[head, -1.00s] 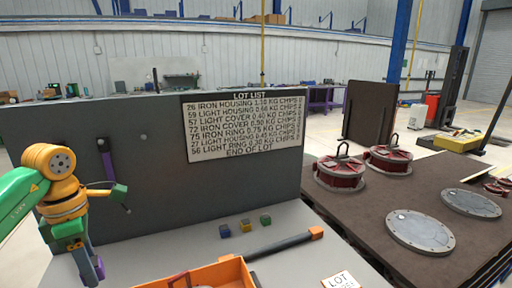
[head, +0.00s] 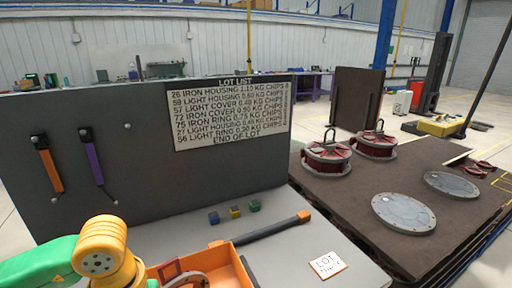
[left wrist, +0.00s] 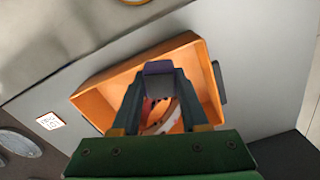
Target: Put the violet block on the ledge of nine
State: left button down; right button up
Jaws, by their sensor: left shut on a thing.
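The violet block (left wrist: 158,68) is held between the fingertips of my left gripper (left wrist: 158,76) in the left wrist view. The gripper is shut on it, above the orange bin (left wrist: 197,52). In the head view my left arm comes in at the lower left, and the gripper is mostly below the picture's edge. The block does not show clearly there. I cannot make out any ledge marked nine in either view. My right gripper is not in view.
An orange-tipped bar (head: 272,229) and a LOT card (head: 328,264) lie nearby. An upright panel with a lot list (head: 230,114) stands behind.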

pick_arm(q)
jog(key=shift+m, duration=0.7)
jog(key=d+f+b, duration=0.2)
jog(key=f+b, duration=0.1)
jog(key=shift+s+d+f, duration=0.2)
jog(key=shift+f, duration=0.1)
